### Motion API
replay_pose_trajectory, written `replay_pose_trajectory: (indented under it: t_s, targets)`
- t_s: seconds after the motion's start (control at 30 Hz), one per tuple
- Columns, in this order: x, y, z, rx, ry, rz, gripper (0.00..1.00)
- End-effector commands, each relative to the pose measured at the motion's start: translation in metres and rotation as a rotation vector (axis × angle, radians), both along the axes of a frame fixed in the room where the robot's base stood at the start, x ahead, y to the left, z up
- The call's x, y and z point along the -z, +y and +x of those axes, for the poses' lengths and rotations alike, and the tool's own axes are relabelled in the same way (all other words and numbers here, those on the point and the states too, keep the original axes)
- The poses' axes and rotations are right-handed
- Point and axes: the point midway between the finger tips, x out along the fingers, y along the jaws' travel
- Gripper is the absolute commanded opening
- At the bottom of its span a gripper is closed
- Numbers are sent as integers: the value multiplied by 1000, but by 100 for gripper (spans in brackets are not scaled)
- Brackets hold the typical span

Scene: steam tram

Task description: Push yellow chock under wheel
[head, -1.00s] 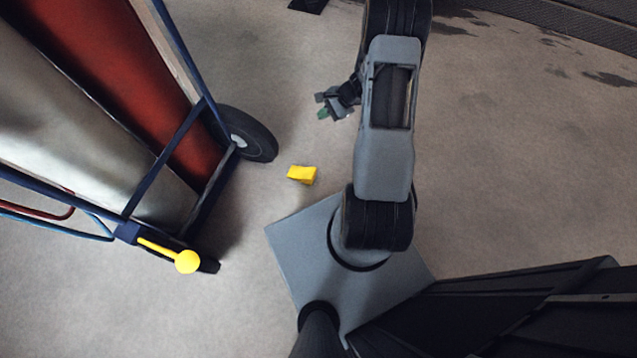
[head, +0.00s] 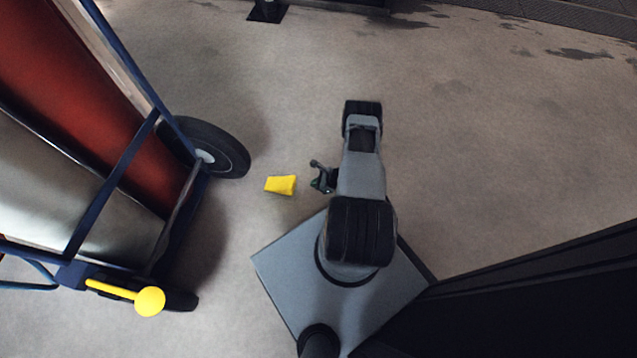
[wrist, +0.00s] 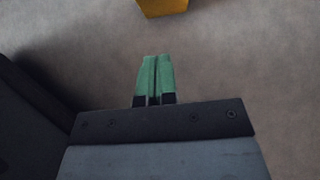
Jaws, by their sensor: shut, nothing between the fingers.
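The yellow chock (head: 281,185) lies on the floor in the head view, to the right of and a little below the cart's upper black wheel (head: 217,150), with a gap of bare floor between them. In the wrist view the chock (wrist: 163,6) is cut off by the top edge, ahead of the fingertips. My gripper (head: 316,178) is just right of the chock, apart from it. In the wrist view my gripper (wrist: 156,60) has its two green fingers together with nothing between them. Its height above the floor is hard to tell.
A blue-framed cart (head: 112,187) carries a red cylinder (head: 75,90) and a pale cylinder (head: 60,185) at the left. A yellow-knobbed lever (head: 148,301) is near its lower wheel. Dark panels stand at the lower right. The floor above and right of my arm is clear.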

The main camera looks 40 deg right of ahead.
Motion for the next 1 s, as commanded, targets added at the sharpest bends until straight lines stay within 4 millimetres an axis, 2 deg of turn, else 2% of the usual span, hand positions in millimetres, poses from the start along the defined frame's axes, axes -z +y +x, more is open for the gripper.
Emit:
replay_pose_trajectory:
  t_s: [0.03,0.1,0.3,0.6,1.0]
  targets:
    - [12,6,6,-4,0,0,0]
    - [22,13,12,-5,0,1,0]
    - [43,29,31,-4,0,0,0]
    - [39,50,54,-4,0,-1,0]
    - [38,53,58,-1,0,0,0]
